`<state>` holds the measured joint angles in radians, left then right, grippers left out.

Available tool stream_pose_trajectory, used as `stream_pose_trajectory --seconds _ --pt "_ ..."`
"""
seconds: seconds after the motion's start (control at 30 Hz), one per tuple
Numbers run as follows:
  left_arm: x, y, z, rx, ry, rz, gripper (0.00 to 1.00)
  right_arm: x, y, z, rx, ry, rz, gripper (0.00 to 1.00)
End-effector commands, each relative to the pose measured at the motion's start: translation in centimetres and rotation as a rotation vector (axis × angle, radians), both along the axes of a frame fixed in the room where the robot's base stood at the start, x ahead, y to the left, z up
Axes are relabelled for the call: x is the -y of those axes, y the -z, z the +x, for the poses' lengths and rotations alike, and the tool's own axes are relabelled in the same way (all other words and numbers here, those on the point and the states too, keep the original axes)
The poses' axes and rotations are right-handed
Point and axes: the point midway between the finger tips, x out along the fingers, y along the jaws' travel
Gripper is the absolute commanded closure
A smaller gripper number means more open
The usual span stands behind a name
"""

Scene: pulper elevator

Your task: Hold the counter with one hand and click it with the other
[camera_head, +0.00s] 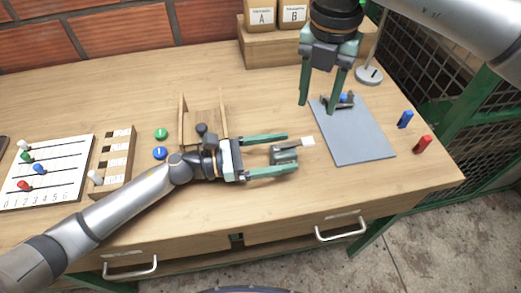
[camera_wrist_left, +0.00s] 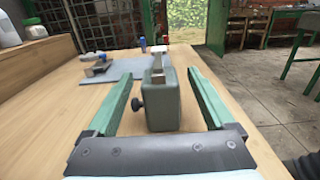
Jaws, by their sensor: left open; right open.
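The counter (camera_head: 284,156) is a small grey-green device with a side knob and a pale tab at its far end. It stands on the table. My left gripper (camera_head: 290,151) is open low over the table, with one finger on each side of the counter. In the left wrist view the counter (camera_wrist_left: 163,100) stands upright between the open fingers, with visible gaps to both. My right gripper (camera_head: 319,107) is open, pointing down at the left back edge of the grey mat (camera_head: 358,140), near a small dark and blue object (camera_head: 343,99).
A blue piece (camera_head: 405,119) and a red piece (camera_head: 423,144) stand right of the mat. Boxes (camera_head: 262,16) and a lamp base (camera_head: 369,75) are behind.

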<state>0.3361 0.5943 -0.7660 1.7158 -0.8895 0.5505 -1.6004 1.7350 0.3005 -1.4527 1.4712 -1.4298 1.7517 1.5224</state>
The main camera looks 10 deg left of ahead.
Motion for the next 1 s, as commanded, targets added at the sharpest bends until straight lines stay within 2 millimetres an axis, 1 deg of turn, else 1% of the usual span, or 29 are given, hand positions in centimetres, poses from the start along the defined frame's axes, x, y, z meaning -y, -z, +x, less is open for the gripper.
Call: stream_pose_trajectory --seconds 0.03,0.2,0.47,0.57,1.0 --pt "0.57 -0.02 0.18 -0.001 0.001 -0.001 0.12 -0.01 0.0 -0.01 0.0 0.0 0.0 0.5" --pt "1.42 0.03 0.45 0.0 0.0 0.001 0.12 -0.01 0.0 -0.01 0.0 0.0 0.0 0.5" --pt "1.52 0.03 0.47 0.0 0.0 0.001 0.12 -0.01 0.0 -0.01 0.0 -0.001 0.0 0.5" --pt "1.51 0.02 0.48 0.0 0.0 0.001 0.21 -0.01 0.0 -0.01 0.0 -0.001 0.0 0.5" --pt "1.47 0.03 0.48 0.0 0.0 0.001 0.71 -0.01 0.0 -0.01 0.0 -0.001 0.0 0.5"
